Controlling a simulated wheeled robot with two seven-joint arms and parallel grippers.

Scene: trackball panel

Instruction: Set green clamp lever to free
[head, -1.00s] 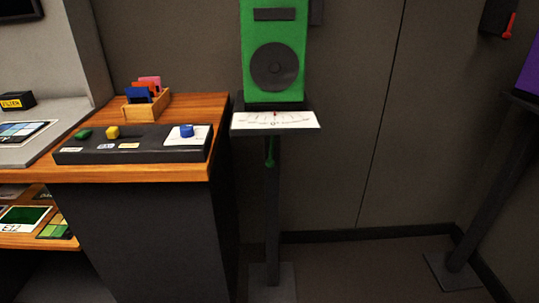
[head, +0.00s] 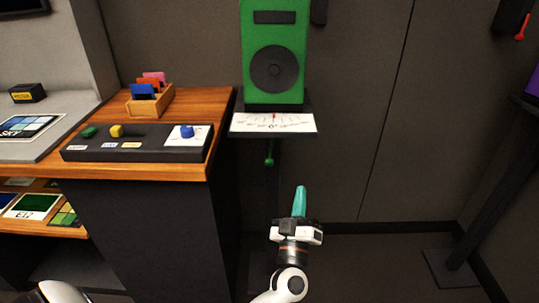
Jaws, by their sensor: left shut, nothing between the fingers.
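The green clamp lever (head: 269,157) hangs down under the plate with the printed white scale (head: 273,123), its round knob at the lower end. Above the scale stands the green speaker-like box (head: 274,60) with a dark round front. My left gripper (head: 300,194) comes up from the bottom of the head view, its teal fingers shut and empty, pointing up. In the picture its tips are below and right of the lever knob, apart from it. My right gripper is not in view.
A wooden desk (head: 200,103) at the left holds a dark control panel (head: 125,156) and a small wooden card box (head: 155,103). A dark post stands under the scale plate. Another dark stand (head: 485,190) is at the right. The floor between the stands is clear.

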